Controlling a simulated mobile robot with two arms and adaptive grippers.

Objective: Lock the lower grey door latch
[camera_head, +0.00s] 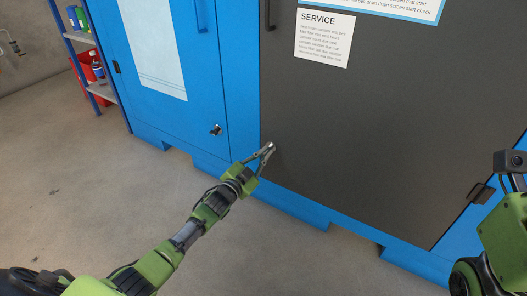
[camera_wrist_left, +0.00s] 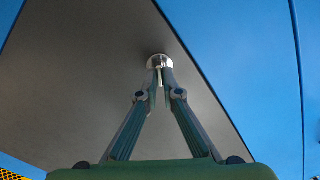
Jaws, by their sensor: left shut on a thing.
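The grey door (camera_head: 390,110) fills the right half of the head view and is closed against the blue cabinet. Its lower latch is a small round silver piece (camera_wrist_left: 159,60) near the door's lower left edge. My left gripper (camera_head: 269,149) reaches up to it from the lower left. In the left wrist view both fingers (camera_wrist_left: 160,82) close on the latch's thin upright handle, and the fingers hide part of it. The latch's exact turn is hard to tell. My right arm shows at the right edge of the head view, but I cannot see its fingers.
A blue door (camera_head: 170,60) with its own small latch (camera_head: 215,130) is left of the grey door. A dark hinge (camera_head: 480,192) is at the grey door's lower right. A shelf with bottles (camera_head: 97,68) stands far left. The floor in front is clear.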

